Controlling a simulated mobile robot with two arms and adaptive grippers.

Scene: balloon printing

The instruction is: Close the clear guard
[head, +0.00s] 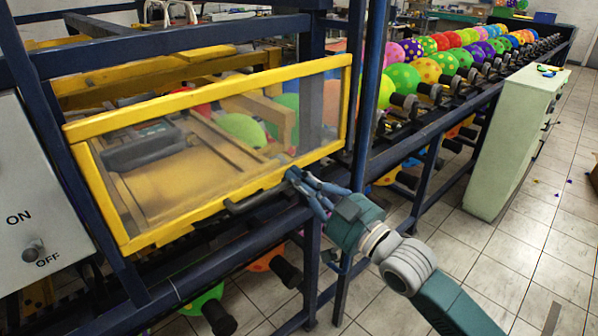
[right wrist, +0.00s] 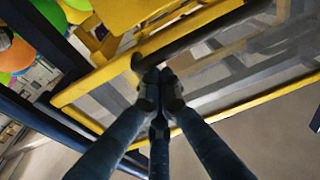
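The clear guard is a see-through panel in a yellow frame (head: 208,94), across the front of the blue machine frame. Its lower edge slants up to the right; I cannot tell whether it sits flush. A dark bar handle (head: 250,201) runs along the lower edge; it also shows in the right wrist view (right wrist: 190,38). My right gripper (head: 293,178) is at the guard's lower edge, by the handle's right end. In the right wrist view its fingertips (right wrist: 160,82) are together against or just beside the handle; no firm grip shows. My left gripper is out of view.
A grey ON/OFF panel (head: 30,200) stands at the left. Blue posts and rails (head: 366,100) border the guard. Dotted balloons (head: 404,77) line the conveyor to the right. A pale green cabinet (head: 508,140) stands at the right, with open tiled floor in front.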

